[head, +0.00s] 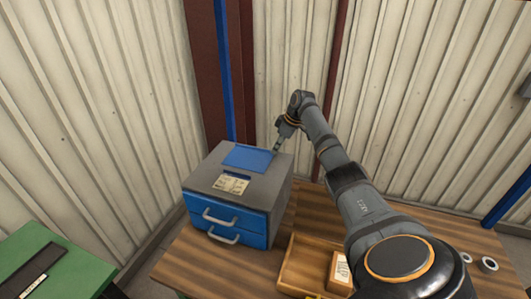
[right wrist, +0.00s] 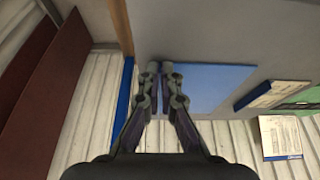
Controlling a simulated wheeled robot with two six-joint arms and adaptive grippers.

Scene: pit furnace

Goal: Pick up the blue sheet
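The blue sheet (head: 248,158) lies on the top of a grey cabinet (head: 203,176) in the head view. It shows as a flat blue panel (right wrist: 214,84) right of the fingers in the right wrist view. My right gripper (head: 276,150) reaches down to the cabinet top at the sheet's right edge. In the right wrist view its fingertips (right wrist: 160,68) are close together, beside the sheet's near edge. The fingers look shut, and I cannot see any of the sheet clearly pinched between them. My left gripper is in neither view.
The cabinet has blue drawers (head: 228,222) with handles, and a paper label (head: 231,184) lies on top. A wooden tray (head: 300,262) with a small box (head: 340,270) stands on the wooden table (head: 190,262). A green surface (head: 70,275) is at left. Corrugated walls (head: 410,90) stand close behind.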

